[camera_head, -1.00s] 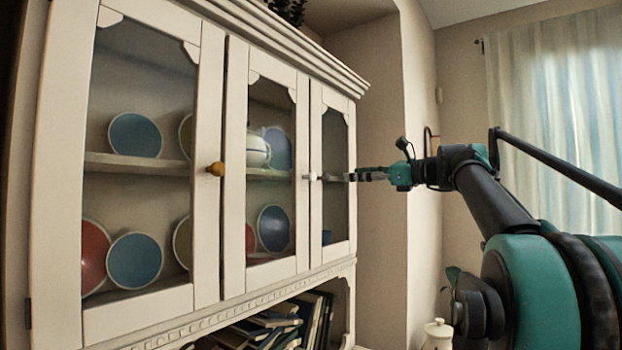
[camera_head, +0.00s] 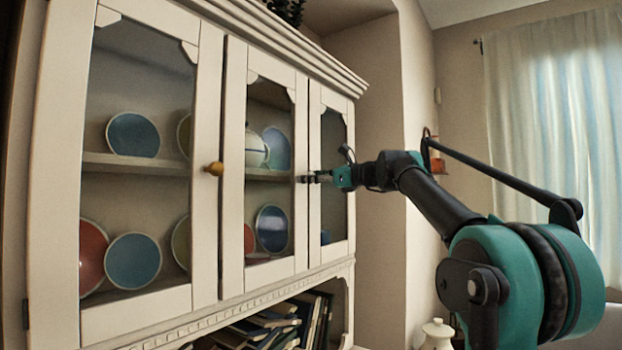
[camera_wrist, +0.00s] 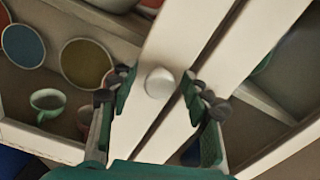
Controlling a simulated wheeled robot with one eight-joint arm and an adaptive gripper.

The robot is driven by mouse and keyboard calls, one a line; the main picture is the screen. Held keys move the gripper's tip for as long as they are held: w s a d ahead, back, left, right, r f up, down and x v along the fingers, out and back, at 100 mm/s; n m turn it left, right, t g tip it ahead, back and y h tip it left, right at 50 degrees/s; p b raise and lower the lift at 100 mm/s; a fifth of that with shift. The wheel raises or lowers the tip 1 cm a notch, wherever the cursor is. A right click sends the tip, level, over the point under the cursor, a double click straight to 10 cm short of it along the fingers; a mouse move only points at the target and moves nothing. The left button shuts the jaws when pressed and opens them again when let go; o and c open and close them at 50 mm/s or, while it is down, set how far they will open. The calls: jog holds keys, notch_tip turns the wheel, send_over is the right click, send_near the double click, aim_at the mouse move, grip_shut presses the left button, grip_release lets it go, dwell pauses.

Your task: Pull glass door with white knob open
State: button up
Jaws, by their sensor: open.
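The white knob (camera_wrist: 160,82) shows in the wrist view on a cream door stile, between the two fingers of my gripper (camera_wrist: 160,98). The fingers are open, one on each side of it, and I see a gap between each finger and the knob. In the head view my gripper (camera_head: 308,178) is at the cabinet front, by the edges of the middle glass door (camera_head: 270,217) and the right glass door (camera_head: 335,190). There it hides the white knob. All the glass doors look shut.
The left glass door (camera_head: 140,215) has a yellow-brown knob (camera_head: 214,168). Plates and bowls stand on the shelves behind the glass. Books (camera_head: 270,325) lie in an open shelf below. A white lidded jar (camera_head: 437,334) stands at the lower right.

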grip_shut()
dwell(0.4)
